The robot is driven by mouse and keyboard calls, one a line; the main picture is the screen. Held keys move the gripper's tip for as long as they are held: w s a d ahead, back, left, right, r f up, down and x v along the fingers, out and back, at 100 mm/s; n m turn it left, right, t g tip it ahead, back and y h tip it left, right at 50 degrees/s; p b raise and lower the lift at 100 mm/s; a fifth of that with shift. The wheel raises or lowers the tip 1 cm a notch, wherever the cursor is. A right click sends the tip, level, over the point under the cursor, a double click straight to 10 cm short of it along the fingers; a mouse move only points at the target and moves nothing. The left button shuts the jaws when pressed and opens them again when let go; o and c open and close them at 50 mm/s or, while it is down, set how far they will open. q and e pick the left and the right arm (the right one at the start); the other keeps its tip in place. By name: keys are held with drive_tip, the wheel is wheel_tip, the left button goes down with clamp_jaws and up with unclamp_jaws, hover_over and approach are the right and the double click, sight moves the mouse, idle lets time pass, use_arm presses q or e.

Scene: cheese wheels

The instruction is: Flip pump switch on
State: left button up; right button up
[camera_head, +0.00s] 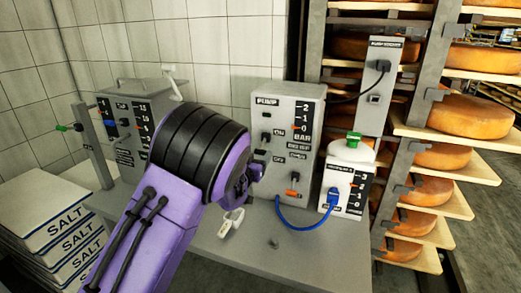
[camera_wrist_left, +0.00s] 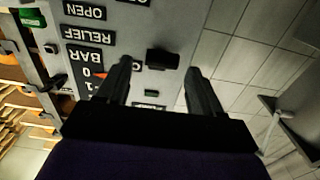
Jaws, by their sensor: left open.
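The grey pump box (camera_head: 290,105) stands on the table with a "PUMP" label, a bar scale and a small black switch (camera_head: 265,137) on its front. My left gripper (camera_head: 250,172) is in front of the box's lower left, partly hidden by its purple and black wrist. In the left wrist view, seen upside down, the gripper (camera_wrist_left: 160,75) is open and empty. The black switch (camera_wrist_left: 162,58) lies between the lines of the two fingers, close to the tips; contact cannot be told. My right gripper is out of view.
A white-topped canister (camera_head: 348,165) with a blue hose stands right of the pump box. Another grey control box (camera_head: 125,105) is at left, behind my arm. Salt sacks (camera_head: 55,225) are stacked at left. A post with a plugged black cable (camera_head: 383,65) and cheese shelves (camera_head: 465,115) are at right.

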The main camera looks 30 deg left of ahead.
sight(259, 152)
use_arm(q)
drive_tip(key=x, duration=0.3)
drive_tip(key=shift+w+a, duration=0.15)
drive_tip(key=shift+w, duration=0.25)
drive_tip(key=c, duration=1)
drive_tip(key=r+g+p, duration=0.1)
drive_tip(key=p, duration=0.3)
drive_tip(key=r+g+p, duration=0.1)
drive_tip(key=p, duration=0.3)
drive_tip(key=r+g+p, duration=0.1)
drive_tip(key=p, duration=0.3)
drive_tip(key=shift+s+r+h, duration=0.1)
drive_tip(key=shift+s+h, duration=0.15)
drive_tip(key=shift+h, duration=0.15)
drive_tip(key=r+g+p, duration=0.1)
drive_tip(key=g+p, duration=0.2)
drive_tip(key=p, duration=0.3)
drive_tip(key=r+g+h+p, duration=0.1)
drive_tip(key=g+p, duration=0.2)
drive_tip(key=p, duration=0.3)
drive_tip(key=shift+w+p, duration=0.25)
drive_tip(key=shift+p, duration=0.15)
drive_tip(key=shift+w+r+g+h+p, duration=0.1)
drive_tip(key=shift+r+g+h+p, duration=0.1)
drive_tip(key=shift+g+p, duration=0.45)
drive_tip(key=shift+w+r+g+h+p, duration=0.1)
drive_tip(key=shift+w+g+h+p, duration=0.1)
drive_tip(key=shift+g+p, duration=0.4)
drive_tip(key=shift+g, duration=0.25)
